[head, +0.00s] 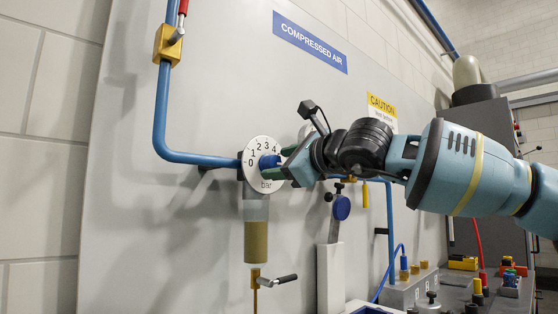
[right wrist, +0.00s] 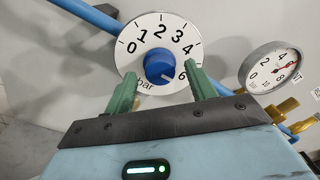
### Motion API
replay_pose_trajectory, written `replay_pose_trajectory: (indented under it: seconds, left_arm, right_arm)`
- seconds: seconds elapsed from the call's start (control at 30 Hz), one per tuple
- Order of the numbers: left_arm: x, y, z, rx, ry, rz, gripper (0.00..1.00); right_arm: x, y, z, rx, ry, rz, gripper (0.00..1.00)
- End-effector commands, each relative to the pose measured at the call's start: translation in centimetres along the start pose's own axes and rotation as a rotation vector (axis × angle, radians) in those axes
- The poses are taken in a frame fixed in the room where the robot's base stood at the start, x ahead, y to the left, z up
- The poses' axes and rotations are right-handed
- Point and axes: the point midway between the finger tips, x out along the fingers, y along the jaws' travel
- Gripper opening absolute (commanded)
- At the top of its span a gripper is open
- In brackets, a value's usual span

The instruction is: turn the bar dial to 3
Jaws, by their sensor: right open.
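The bar dial (head: 262,185) is a white round face with black numbers and a blue knob (head: 268,161) at its centre. In the right wrist view the dial face (right wrist: 150,28) fills the upper middle, with the knob (right wrist: 159,66) below its centre. A pale mark on the knob points to the lower right, toward the 6. My right gripper (head: 275,164) is open at the dial, its green fingers on either side of the knob. In the right wrist view gaps show between the knob and both fingers. My left gripper is out of view.
A pressure gauge (right wrist: 272,68) sits right of the dial. A blue pipe (head: 161,110) runs to the dial from the left. A small valve handle (head: 285,279) sticks out below.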

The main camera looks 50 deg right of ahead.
Motion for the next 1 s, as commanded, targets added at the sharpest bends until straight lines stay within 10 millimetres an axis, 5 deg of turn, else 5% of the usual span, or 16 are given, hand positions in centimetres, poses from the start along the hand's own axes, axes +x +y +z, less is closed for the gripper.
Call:
replay_pose_trajectory:
  seconds: [0.47,0.8,1.0]
  left_arm:
    - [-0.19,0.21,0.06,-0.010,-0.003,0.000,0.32]
    - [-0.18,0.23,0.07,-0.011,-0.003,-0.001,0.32]
    - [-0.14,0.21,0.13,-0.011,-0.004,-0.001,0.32]
  right_arm:
    - [1.16,0.05,0.01,-0.001,-0.001,0.001,0.56]
    - [1.14,0.05,-0.01,0.000,0.000,0.001,0.13]
    - [1.14,0.07,-0.02,-0.010,0.000,0.001,0.11]
